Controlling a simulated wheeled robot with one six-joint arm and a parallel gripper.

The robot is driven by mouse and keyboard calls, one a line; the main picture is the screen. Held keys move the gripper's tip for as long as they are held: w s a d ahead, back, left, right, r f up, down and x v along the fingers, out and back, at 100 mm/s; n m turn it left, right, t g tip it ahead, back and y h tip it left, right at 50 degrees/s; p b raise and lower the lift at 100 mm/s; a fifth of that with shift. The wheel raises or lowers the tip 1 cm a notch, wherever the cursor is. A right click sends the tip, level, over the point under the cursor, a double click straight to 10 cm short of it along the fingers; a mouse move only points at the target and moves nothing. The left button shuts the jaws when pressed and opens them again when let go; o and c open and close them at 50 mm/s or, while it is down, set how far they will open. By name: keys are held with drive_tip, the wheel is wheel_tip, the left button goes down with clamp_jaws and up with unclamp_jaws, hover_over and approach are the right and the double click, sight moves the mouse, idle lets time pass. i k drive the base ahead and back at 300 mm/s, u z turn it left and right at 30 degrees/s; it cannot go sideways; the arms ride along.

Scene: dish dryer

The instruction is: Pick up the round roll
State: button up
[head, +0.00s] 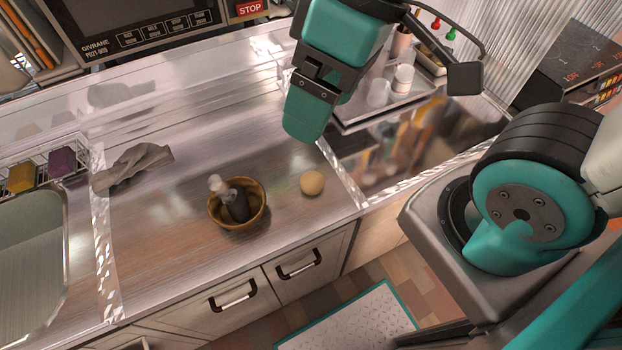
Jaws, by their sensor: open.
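The round roll (312,183) is a small tan ball. It sits on the metal counter, just right of a brown bowl. My gripper (322,116) is above the counter, higher in the picture than the roll and apart from it. It is open, with its teal fingers pointing down. I see nothing between the fingers, though the near finger hides part of the gap.
A grey cloth (133,166) lies left, near the sink (30,262). A tray (387,117) with cups is behind right. The counter's front edge is below the roll.

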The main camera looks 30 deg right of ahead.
sight(312, 183)
drive_tip(key=k, duration=0.5)
drive_tip(key=u, duration=1.75)
drive_tip(key=i, duration=0.75)
drive_tip(key=z, duration=2.4)
